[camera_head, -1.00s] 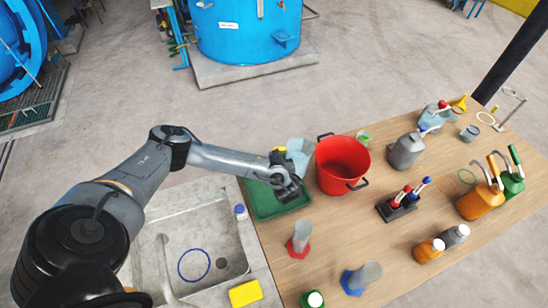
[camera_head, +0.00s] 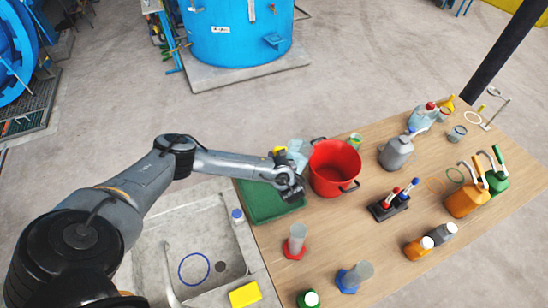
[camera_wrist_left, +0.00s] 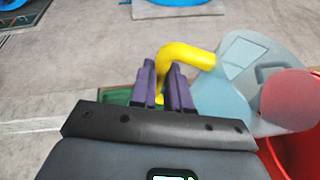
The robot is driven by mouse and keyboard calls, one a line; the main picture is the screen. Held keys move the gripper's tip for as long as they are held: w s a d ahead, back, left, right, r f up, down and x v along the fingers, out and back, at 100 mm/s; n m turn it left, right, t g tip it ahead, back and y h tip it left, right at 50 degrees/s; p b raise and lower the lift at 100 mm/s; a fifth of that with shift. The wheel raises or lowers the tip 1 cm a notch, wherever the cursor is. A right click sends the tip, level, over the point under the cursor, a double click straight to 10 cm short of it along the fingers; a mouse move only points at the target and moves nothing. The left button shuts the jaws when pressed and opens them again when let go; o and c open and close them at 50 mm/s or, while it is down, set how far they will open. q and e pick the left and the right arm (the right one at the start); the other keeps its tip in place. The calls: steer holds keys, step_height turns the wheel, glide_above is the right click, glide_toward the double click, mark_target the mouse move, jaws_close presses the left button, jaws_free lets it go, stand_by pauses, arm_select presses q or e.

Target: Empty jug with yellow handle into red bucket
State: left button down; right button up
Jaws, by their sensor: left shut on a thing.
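A translucent light-blue jug (camera_head: 298,153) with a yellow handle (camera_wrist_left: 184,54) is beside the left rim of the red bucket (camera_head: 334,168), with its body towards the bucket. My left gripper (camera_head: 291,186) is shut on the yellow handle, which runs between its purple fingers in the left wrist view (camera_wrist_left: 162,75). In that view the jug body (camera_wrist_left: 240,75) leans right and overlaps the bucket's edge (camera_wrist_left: 300,150). A reddish round patch shows on the jug; I cannot tell whether it is liquid or the bucket seen through. My right gripper is not in view.
A green tray (camera_head: 262,207) lies left of the bucket, beside the sink (camera_head: 200,225). Red-based (camera_head: 295,241) and blue-based (camera_head: 355,277) cylinders stand in front. A grey jug (camera_head: 396,153) and a bottle rack (camera_head: 388,207) stand right of the bucket.

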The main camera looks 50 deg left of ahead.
arm_select(q)
steer(key=w+d+r+m+p, duration=0.1)
steer(key=r+p, duration=0.2)
steer(key=w+r+m+g+y+p, duration=0.1)
steer(key=r+p, duration=0.1)
steer(key=r, duration=0.2)
steer(key=w+d+r+m+y+p, duration=0.1)
steer(key=r+m+p, duration=0.1)
steer(key=r+p, duration=0.1)
steer(key=shift+w+d+r+p, duration=0.25)
steer(key=shift+w+d+p, duration=0.1)
steer(key=m, duration=0.1)
steer(key=w+d+r+m+y, duration=0.1)
steer(key=w+m+y+b, duration=0.1)
steer(key=shift+w+d+r+m+g, duration=0.15)
steer(key=shift+d+r+m+g, duration=0.15)
steer(key=shift+m+g, duration=0.1)
stand_by(1.9)
